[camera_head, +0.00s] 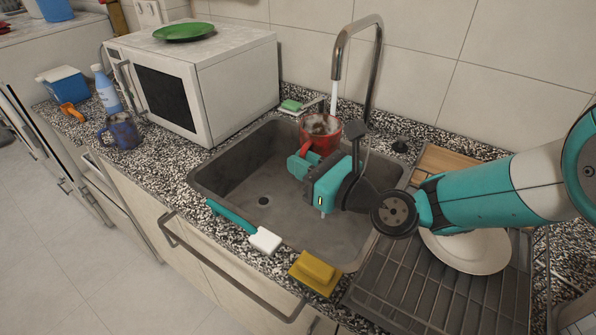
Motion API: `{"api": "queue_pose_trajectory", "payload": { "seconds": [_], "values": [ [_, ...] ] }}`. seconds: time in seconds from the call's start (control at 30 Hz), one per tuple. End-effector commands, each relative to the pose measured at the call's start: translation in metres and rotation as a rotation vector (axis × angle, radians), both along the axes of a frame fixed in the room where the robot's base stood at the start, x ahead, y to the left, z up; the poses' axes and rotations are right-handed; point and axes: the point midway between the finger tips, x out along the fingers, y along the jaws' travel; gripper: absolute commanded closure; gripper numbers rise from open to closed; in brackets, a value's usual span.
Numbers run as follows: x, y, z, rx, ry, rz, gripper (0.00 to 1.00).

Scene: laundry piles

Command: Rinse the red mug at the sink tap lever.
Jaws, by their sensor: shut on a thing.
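The red mug (321,134) is over the back of the grey sink (225,192), with its open top up and brownish-white marks inside. My gripper (305,160) is shut on the red mug at its near left side, around the handle. The tall chrome tap (375,60) arches over the sink, and a pale stream of water (335,98) falls from its spout to the mug. A thin metal lever (316,103) shows left of the stream; its base is partly hidden behind the mug.
A yellow sponge (315,272) and a teal-handled brush (264,239) lie along the sink's front edge. A dish rack (420,290) with a white plate (470,252) is at right under my arm. A microwave (200,85), blue mug (122,131) and bottle (106,90) stand left.

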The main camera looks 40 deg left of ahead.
Motion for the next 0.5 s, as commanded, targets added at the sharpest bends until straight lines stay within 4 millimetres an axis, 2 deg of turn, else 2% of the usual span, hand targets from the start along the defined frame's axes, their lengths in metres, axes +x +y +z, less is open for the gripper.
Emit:
{"api": "queue_pose_trajectory", "payload": {
  "seconds": [0.5],
  "values": [
    [0.049,0.022,-0.01,0.002,-0.003,-0.002,1.0]
  ]
}}
